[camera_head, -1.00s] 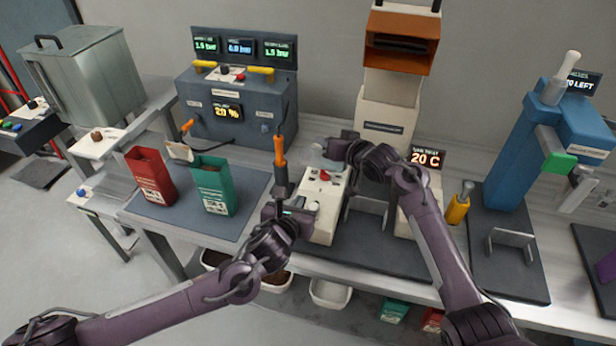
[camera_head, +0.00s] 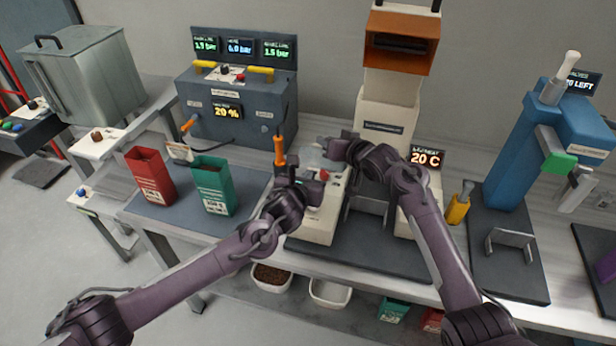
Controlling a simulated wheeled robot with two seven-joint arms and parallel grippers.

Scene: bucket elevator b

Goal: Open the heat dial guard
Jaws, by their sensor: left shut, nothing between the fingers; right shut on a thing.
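The white control box (camera_head: 318,228) stands at the front of the dark mat on the bench, left of the heat sealer. A clear, pale flap, which looks like the heat dial guard (camera_head: 311,158), shows at the box's back end. My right gripper (camera_head: 328,150) is shut at this flap, apparently on its edge; the arm hides the contact. My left gripper (camera_head: 308,178) is shut and empty, over the middle of the box just in front of the flap. It hides much of the box top and any dial there. A small red knob (camera_head: 324,174) shows beside it.
An orange-handled tool (camera_head: 279,148) stands upright close left of my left gripper. A red bag (camera_head: 150,178) and a green bag (camera_head: 213,186) stand on the left mat. The tall sealer column (camera_head: 386,115) rises behind my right arm. Its display reads 20 C.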

